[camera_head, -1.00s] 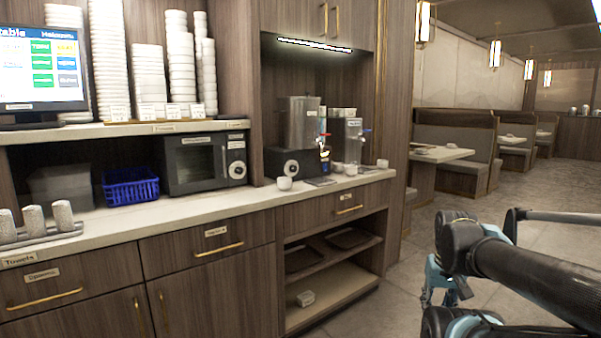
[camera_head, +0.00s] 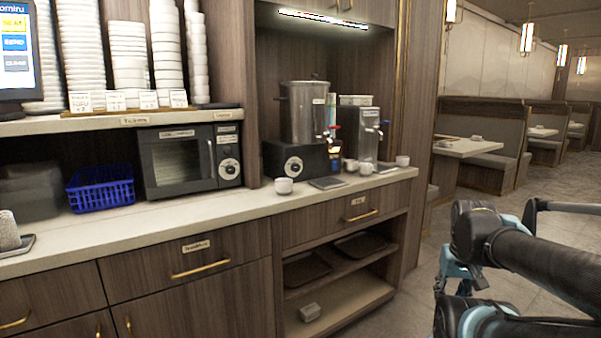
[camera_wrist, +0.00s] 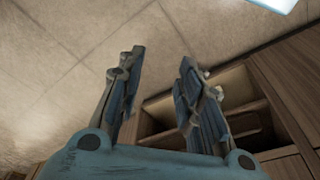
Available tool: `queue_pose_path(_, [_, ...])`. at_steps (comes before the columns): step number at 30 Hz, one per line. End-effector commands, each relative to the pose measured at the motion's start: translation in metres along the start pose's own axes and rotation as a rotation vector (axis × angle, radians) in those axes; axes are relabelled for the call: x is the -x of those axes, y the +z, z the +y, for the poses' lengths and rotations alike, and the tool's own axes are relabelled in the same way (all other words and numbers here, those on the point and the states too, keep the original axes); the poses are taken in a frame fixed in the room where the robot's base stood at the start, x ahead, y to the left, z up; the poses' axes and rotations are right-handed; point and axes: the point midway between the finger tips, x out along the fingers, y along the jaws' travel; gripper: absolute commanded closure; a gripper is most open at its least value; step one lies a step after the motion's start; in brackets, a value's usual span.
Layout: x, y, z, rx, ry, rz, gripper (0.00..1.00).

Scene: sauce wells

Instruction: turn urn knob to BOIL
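The urn (camera_head: 304,112) is a tall metal cylinder on a black base in the counter alcove. Its round pale knob (camera_head: 293,166) is on the front of the base; the markings are too small to read. A red-handled tap shows on the urn's right side. My gripper (camera_wrist: 155,100) is open and empty in the wrist view, its two fingers apart. The wrist view shows the floor and the open shelf unit beyond the fingers. In the head view my arm is at the lower right, well away from the urn, and the fingertips are not clearly seen.
A second metal dispenser (camera_head: 360,134) stands right of the urn. A white cup (camera_head: 284,186) and a dark drip tray (camera_head: 327,183) are on the counter (camera_head: 235,208) before it. A microwave (camera_head: 190,160) and blue basket (camera_head: 101,190) are left. Open floor lies right.

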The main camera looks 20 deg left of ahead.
Motion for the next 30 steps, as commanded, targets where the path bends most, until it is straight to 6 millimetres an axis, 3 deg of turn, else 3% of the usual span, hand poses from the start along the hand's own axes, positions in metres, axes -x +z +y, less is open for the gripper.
queue_pose_path(2, [0.0, 0.0, 0.0, 0.0, 0.0, 0.0, 0.64])
queue_pose_path(4, [0.003, 0.003, 0.0, 0.004, 0.003, 0.009, 0.5])
queue_pose_path(7, [0.008, -0.004, 0.004, 0.044, 0.026, 0.042, 0.5])
queue_pose_path(10, [0.011, -0.032, 0.015, 0.138, 0.086, 0.105, 0.5])
queue_pose_path(15, [0.029, -0.11, 0.031, 0.435, 0.268, 0.277, 0.5])
queue_pose_path(20, [0.057, -0.191, 0.028, 0.765, 0.472, 0.438, 0.5])
queue_pose_path(26, [0.097, -0.281, -0.011, 1.192, 0.75, 0.618, 0.5])
queue_pose_path(30, [0.123, -0.33, -0.059, 1.493, 0.964, 0.731, 0.5])
